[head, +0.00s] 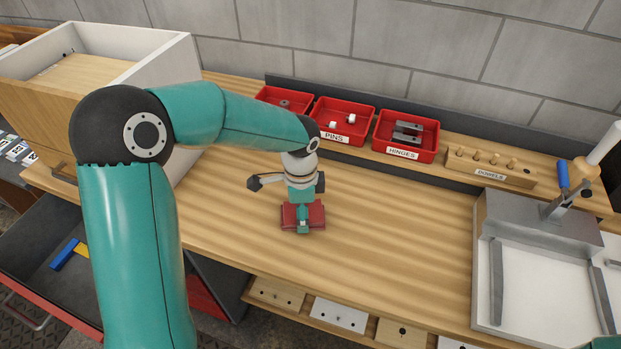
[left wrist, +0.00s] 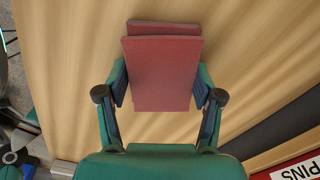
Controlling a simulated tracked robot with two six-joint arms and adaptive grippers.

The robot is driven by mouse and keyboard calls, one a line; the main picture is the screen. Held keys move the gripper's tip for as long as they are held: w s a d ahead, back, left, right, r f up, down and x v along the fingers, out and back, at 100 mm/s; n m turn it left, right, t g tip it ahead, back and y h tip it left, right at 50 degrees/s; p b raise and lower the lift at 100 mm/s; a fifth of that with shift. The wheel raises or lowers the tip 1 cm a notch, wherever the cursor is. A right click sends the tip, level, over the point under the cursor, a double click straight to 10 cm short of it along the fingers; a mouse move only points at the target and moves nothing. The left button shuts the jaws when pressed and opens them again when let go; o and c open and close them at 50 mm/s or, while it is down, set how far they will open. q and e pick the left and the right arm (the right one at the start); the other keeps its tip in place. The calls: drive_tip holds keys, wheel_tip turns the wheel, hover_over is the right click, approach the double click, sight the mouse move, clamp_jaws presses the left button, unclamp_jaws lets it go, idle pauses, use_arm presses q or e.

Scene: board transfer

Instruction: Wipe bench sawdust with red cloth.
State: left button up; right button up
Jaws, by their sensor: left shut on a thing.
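The red cloth (head: 317,217) is a folded, dull red pad over the wooden bench (head: 395,240). My left gripper (head: 303,222) is above it with the fingers pointing down, shut on the cloth. In the left wrist view the cloth (left wrist: 163,75) sits between the two fingers of the left gripper (left wrist: 161,84), with layers showing at its far edge. I cannot tell whether the cloth touches the bench. I cannot make out any sawdust on the bench.
Red bins (head: 340,118) and a dowel block (head: 490,168) line the back of the bench. A white, wood-fronted box (head: 150,65) stands at the left. A grey metal fixture (head: 540,225) is at the right. The bench between cloth and fixture is clear.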

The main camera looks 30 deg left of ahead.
use_arm(q)
drive_tip(key=shift+w+d+r+p, duration=0.1)
drive_tip(key=shift+d+r+p, duration=0.1)
drive_tip(key=shift+r+p, duration=0.25)
drive_tip(key=shift+d+r+p, duration=0.15)
drive_tip(key=shift+r+p, duration=0.1)
drive_tip(key=shift+r, duration=0.4)
drive_tip(key=shift+r+p, duration=0.6)
drive_tip(key=shift+r, duration=0.2)
drive_tip(key=shift+a+r+p, duration=0.1)
drive_tip(key=shift+r+p, duration=1.55)
drive_tip(key=shift+r, duration=0.5)
drive_tip(key=shift+f, duration=0.15)
